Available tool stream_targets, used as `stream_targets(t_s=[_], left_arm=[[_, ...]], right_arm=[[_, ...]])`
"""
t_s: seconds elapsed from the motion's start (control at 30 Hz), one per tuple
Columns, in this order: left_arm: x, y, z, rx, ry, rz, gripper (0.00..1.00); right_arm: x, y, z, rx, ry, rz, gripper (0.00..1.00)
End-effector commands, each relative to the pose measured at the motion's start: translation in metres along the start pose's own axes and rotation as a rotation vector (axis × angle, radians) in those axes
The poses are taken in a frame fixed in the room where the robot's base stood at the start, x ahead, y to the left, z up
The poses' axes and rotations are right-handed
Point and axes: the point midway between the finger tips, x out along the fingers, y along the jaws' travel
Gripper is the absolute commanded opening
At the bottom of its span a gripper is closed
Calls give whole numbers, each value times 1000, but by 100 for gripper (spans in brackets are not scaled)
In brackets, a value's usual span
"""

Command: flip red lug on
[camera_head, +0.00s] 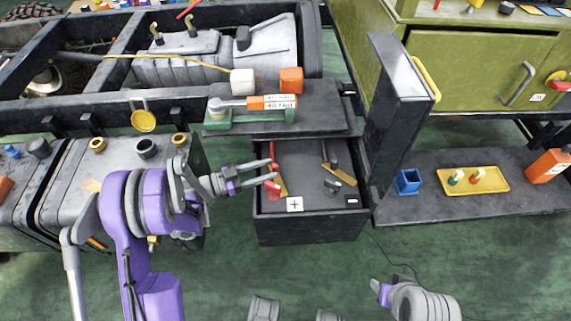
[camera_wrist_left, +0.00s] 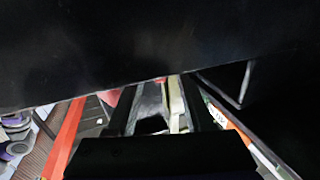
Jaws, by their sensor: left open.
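A black battery box (camera_head: 310,228) with a grey top stands below the chassis frame. At its left side is the red lug (camera_head: 273,190), beside a white plus label (camera_head: 294,204); a red upright piece (camera_head: 272,150) shows just behind. My left gripper (camera_head: 275,169) is open at the left side of the box, its fingertips close to the red parts. Contact cannot be told. In the left wrist view, the fingers (camera_wrist_left: 160,105) face a large black surface, with a little red at their tips. My right gripper (camera_head: 379,288) is partly seen at the lower right; its jaws are unclear.
A black fitting (camera_head: 333,165) and a minus label (camera_head: 352,201) are on the box's right side. A tall dark panel (camera_head: 393,110) stands right of the box.

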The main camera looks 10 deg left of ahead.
Motion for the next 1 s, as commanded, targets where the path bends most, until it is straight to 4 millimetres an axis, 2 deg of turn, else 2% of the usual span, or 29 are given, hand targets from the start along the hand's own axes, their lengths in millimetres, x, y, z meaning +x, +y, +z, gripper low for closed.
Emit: stream_targets(t_s=[0.2, 0.33, 0.5, 0.73, 0.77, 1.0], left_arm=[[37, 1, 0, -3, -1, 2, 52], [53, 0, 0, -3, -2, 1, 52], [62, 0, 0, -3, -2, 0, 52], [62, 0, -1, -3, -3, -1, 52], [62, 0, -1, -3, -3, -1, 49], [62, 0, -1, -3, -3, -1, 6]], right_arm=[[4, 0, 1, 0, -1, 0, 47], [6, 0, 2, 0, -2, 0, 47], [7, 0, 2, 0, -2, 0, 47], [7, 0, 2, 0, -2, 0, 47], [7, 0, 2, 0, -2, 0, 47], [7, 0, 2, 0, -2, 0, 47]])
